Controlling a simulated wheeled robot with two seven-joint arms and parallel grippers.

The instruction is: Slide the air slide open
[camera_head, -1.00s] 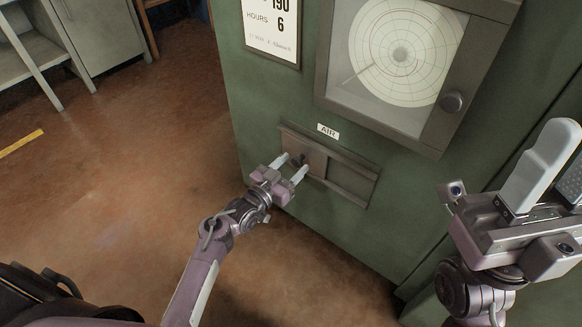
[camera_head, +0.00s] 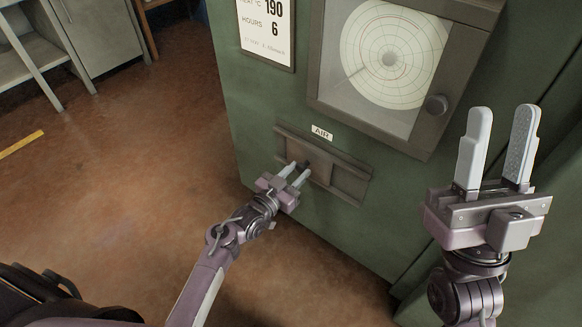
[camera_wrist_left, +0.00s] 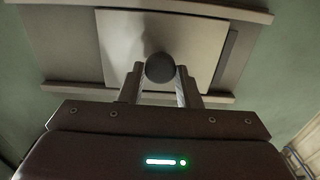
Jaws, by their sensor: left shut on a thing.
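The air slide (camera_head: 322,163) is a flat metal plate between two rails on the green cabinet, below the AIR label (camera_head: 321,133). The plate also fills the upper middle of the left wrist view (camera_wrist_left: 195,40), with a narrow dark strip along its right edge. A round dark knob (camera_wrist_left: 160,68) stands out from the plate. My left gripper (camera_head: 298,171) is shut on this knob, one finger on each side in the left wrist view. Its fingers partly hide the knob in the head view. My right gripper (camera_head: 497,148) is open and empty, fingers up, right of the slide.
A sign (camera_head: 266,32) hangs at upper left on the cabinet (camera_head: 262,105). Grey shelves (camera_head: 30,45) stand at far left.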

